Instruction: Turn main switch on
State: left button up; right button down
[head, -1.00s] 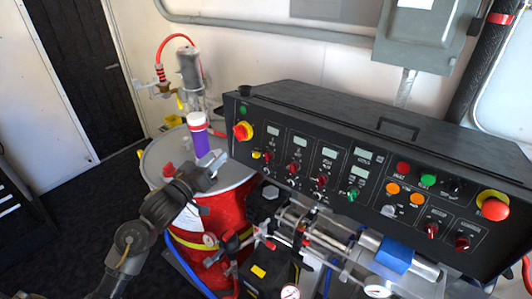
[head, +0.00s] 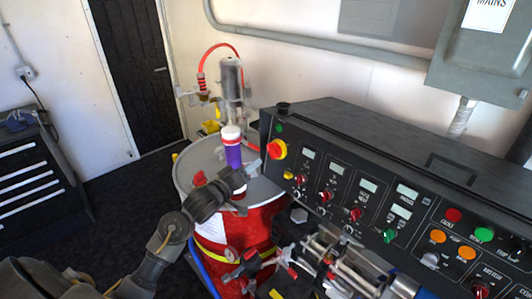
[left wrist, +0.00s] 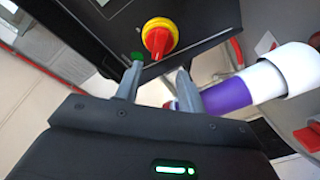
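The main switch (head: 277,149) is a red rotary knob on a yellow round plate at the left end of the black control panel (head: 345,175). It also shows in the left wrist view (left wrist: 158,40), beyond the fingertips. A green indicator (left wrist: 137,57) sits beside it there. My left gripper (head: 256,168) is just left of and below the switch in the head view. In the left wrist view its two fingers (left wrist: 158,78) are apart with nothing between them, and the knob lies ahead of the gap, apparently untouched. My right gripper is not in view.
A purple and white container (head: 232,148) stands on the red drum (head: 235,232), close beside my left gripper. It also shows near the right finger in the wrist view (left wrist: 250,88). Pipes and valves (head: 330,260) lie below the panel. A tool cabinet (head: 35,180) stands far left.

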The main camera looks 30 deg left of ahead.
aim_at(270, 151)
pick_arm(q)
jog(key=w+p, duration=0.1)
jog(key=w, duration=0.1)
jog(key=w+d, duration=0.1)
jog(key=w, duration=0.2)
jog(key=w+p, duration=0.1)
jog(key=w, duration=0.2)
jog(key=shift+w+d+r+p, duration=0.15)
jog(key=shift+w+d+p, duration=0.05)
jog(key=shift+p, duration=0.15)
jog(key=shift+c, duration=0.2)
